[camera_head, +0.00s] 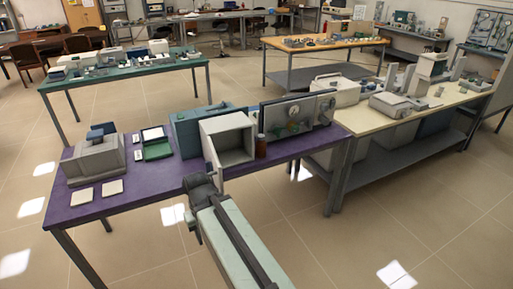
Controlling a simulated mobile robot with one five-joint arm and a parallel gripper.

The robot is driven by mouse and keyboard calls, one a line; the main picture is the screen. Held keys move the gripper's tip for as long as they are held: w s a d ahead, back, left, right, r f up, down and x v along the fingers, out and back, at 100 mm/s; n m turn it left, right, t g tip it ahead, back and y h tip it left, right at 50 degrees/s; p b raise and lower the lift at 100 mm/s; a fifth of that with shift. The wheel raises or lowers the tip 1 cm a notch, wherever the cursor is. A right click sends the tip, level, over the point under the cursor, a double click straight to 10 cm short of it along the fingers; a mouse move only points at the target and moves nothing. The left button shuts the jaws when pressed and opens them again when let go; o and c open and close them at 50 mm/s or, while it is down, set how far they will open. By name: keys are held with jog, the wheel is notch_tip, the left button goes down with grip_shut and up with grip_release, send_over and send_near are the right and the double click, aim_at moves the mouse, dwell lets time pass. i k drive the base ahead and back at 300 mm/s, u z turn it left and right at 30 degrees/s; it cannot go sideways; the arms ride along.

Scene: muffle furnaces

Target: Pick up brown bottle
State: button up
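A small brown bottle (260,146) stands upright on the purple table (160,190), just right of the open grey furnace box (228,140) and in front of a panel with dials. My arm reaches in from the bottom of the view. My dark gripper (199,184) is at the table's front edge, left of and nearer than the bottle, in front of the furnace box. It is apart from the bottle. Its fingers are too small and dark to tell open from shut.
The dial panel (298,114) stands behind and right of the bottle. A grey device (95,160), white pads and a green tray (157,151) are at the table's left. A cream table (375,125) adjoins on the right. The floor in front is clear.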

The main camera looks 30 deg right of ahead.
aim_at(261, 143)
jog(key=u, duration=0.05)
jog(key=i, duration=0.95)
jog(key=z, duration=0.05)
